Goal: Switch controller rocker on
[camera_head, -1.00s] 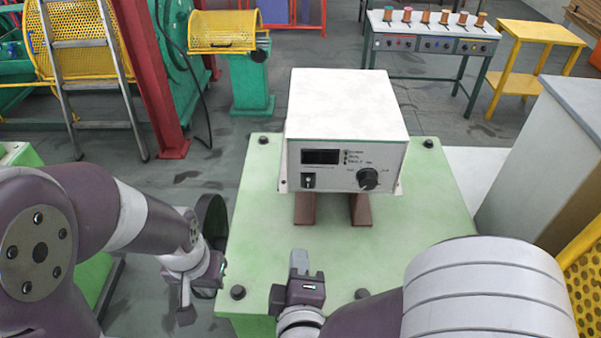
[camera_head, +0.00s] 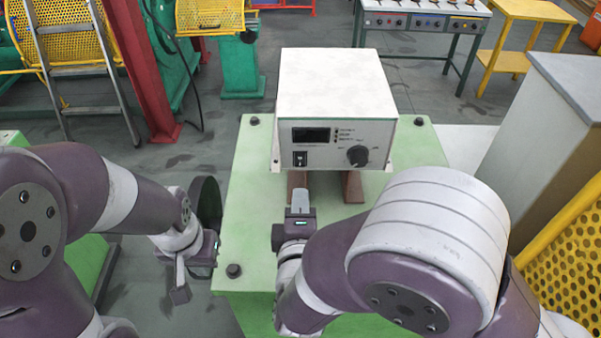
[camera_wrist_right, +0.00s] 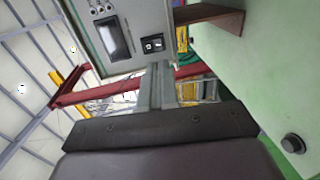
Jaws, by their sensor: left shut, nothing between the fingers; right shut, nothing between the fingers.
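The white controller box (camera_head: 335,95) stands on brown feet on the green table. Its front has a dark display (camera_head: 311,135), a round black knob (camera_head: 357,156) and the small black rocker (camera_head: 300,159) at the lower left. The rocker also shows in the right wrist view (camera_wrist_right: 152,44), just beyond the fingertips. My right gripper (camera_head: 299,198) is shut and empty, in front of and below the rocker, apart from it in the head view. My left gripper (camera_head: 180,285) is shut and empty, left of the table. The rocker's tilt is too small to tell.
The green table (camera_head: 420,150) has bolts at its corners and free room around the box. A grey cabinet (camera_head: 540,130) and a yellow perforated guard (camera_head: 570,240) stand close on the right. A ladder (camera_head: 80,75) and red post (camera_head: 135,75) stand back left.

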